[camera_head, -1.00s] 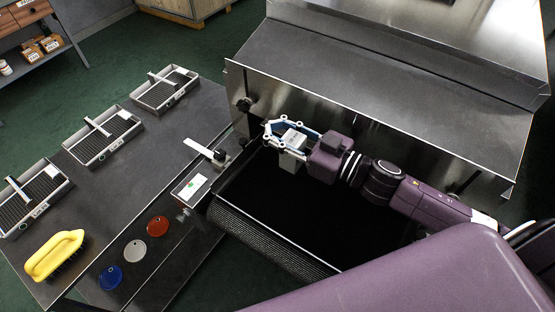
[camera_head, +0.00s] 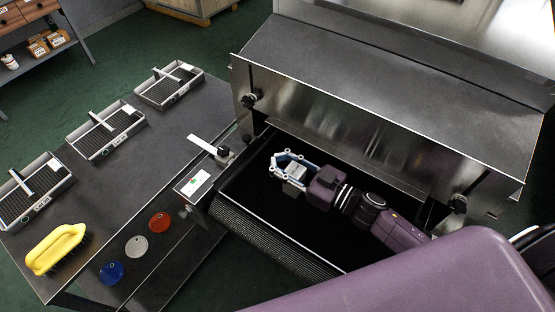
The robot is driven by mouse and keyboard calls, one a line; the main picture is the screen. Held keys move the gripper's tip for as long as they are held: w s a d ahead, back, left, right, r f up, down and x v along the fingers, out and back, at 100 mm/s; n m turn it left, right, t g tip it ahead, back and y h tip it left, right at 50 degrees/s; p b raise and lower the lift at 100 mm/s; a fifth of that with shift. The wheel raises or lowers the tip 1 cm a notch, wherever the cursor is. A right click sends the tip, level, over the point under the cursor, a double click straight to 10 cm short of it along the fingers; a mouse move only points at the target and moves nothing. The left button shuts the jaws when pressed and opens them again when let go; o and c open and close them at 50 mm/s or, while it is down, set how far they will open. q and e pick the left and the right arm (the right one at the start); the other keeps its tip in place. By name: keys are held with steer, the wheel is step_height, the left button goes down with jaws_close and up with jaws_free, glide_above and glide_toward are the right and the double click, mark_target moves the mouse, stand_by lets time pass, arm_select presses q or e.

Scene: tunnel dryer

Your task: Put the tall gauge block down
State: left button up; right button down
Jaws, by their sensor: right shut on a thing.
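The tall gauge block (camera_head: 290,189) is a small light-grey block, partly hidden by the fingers around it. My right gripper (camera_head: 287,167) is shut on it. Gripper and block are over the black belt (camera_head: 262,206) of the tunnel dryer, in front of its metal hood. I cannot tell whether the block touches the belt. My left gripper is not in view.
The dryer hood (camera_head: 340,130) rises behind my right arm. A small panel (camera_head: 193,183) sits at the belt's left edge.

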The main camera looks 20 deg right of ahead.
mark_target(303, 175)
steer(key=shift+f, duration=0.1)
steer(key=c, duration=1.4)
jaws_free()
steer(key=shift+c, duration=0.2)
steer(key=shift+s+d, duration=0.2)
steer(key=shift+s, duration=0.1)
steer(key=shift+b+v, duration=0.75)
steer(key=shift+v, duration=2.7)
